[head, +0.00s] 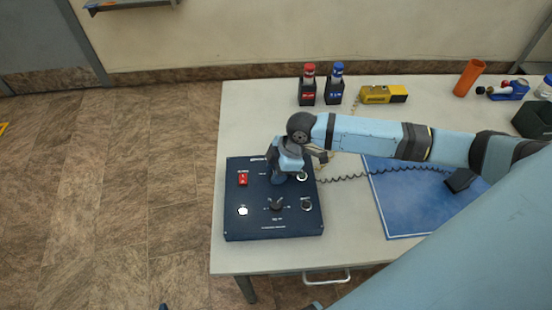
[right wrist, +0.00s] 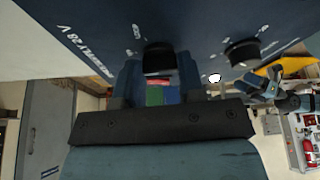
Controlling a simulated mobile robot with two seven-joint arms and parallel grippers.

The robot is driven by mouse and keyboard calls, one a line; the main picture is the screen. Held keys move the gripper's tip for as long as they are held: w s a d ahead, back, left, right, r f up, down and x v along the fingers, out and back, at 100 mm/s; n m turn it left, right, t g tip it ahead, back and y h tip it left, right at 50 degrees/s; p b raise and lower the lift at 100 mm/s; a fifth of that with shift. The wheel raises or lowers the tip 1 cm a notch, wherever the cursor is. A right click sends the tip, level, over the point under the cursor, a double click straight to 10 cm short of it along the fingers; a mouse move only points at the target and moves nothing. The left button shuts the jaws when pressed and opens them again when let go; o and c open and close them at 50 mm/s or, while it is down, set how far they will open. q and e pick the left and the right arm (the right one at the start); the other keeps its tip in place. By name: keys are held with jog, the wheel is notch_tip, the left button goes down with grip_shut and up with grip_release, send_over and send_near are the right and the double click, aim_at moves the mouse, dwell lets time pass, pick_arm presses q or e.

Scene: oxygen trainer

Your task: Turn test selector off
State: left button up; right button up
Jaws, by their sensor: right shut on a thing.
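The dark blue trainer panel (head: 235,228) lies on the left end of the table. My right gripper (head: 277,177) is over its upper middle. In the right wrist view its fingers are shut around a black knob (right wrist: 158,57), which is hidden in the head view. A second black knob (head: 276,204) with marks around it stands in front of the gripper, apart from it; it also shows in the right wrist view (right wrist: 240,50). I cannot read which knob is the test selector. Part of what looks like my left gripper (right wrist: 262,88) shows small in the right wrist view.
The panel also has a red switch (head: 243,179), a white lamp (head: 243,211) and a right-hand knob (head: 306,205). A blue mat (head: 390,205) lies right. Red and blue bottles (head: 308,85) (head: 336,84) and a yellow device (head: 383,94) stand behind.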

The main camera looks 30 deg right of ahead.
jog(key=shift+s+r+m+p, duration=0.1)
jog(key=shift+r+m+p, duration=0.15)
jog(key=shift+m+p, duration=0.4)
pick_arm(q)
jog(key=shift+d+r+p, duration=0.15)
jog(key=shift+r+p, duration=0.55)
jog(key=shift+r, duration=1.2)
pick_arm(e)
jog(key=shift+f+m+t, duration=0.2)
jog(key=shift+m+t, duration=0.2)
jog(key=shift+m, duration=0.15)
jog(key=o, duration=0.9)
pick_arm(q)
jog(key=shift+s+f, duration=0.1)
pick_arm(e)
jog(key=shift+o, duration=0.2)
pick_arm(q)
jog(key=shift+f, duration=0.15)
pick_arm(e)
jog(key=v, duration=1.3)
jog(key=shift+r, duration=0.45)
